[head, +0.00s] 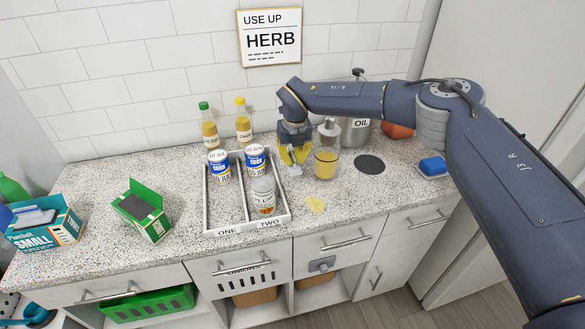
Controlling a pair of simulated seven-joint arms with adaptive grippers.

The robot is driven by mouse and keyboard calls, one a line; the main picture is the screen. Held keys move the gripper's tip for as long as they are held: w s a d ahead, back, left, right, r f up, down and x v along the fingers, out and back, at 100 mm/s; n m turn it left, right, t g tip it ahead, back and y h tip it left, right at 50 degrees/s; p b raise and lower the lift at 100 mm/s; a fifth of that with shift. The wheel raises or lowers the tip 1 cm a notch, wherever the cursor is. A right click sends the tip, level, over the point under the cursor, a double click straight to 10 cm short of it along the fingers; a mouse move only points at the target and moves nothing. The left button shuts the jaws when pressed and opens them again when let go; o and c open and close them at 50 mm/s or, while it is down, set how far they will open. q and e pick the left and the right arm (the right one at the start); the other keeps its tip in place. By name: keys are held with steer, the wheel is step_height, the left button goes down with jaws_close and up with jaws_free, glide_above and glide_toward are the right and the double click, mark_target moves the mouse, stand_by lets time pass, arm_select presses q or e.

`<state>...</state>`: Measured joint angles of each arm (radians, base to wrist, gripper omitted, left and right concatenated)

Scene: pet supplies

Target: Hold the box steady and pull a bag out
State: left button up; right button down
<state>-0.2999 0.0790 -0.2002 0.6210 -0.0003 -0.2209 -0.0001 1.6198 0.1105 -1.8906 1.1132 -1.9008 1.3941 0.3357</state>
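A teal and white box marked SMALL (45,232) stands at the left end of the counter, its top open. A pale, flat piece (34,218) lies at its opening; I cannot tell whether it is a bag. A green and white box (152,222) stands tilted in view to its right, with a dark top face or opening (142,202). My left gripper is not in view.
A two-lane tray (234,230) holds several cans. Two bottles (209,128) stand behind it. A glass dispenser (327,150) and an oil can (358,130) are close to my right gripper. Counter between green box and tray is clear.

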mark_target(292, 168)
steer(key=shift+f, duration=2)
steer(key=shift+f, duration=0.15)
steer(key=c, duration=1.6)
jaws_free()
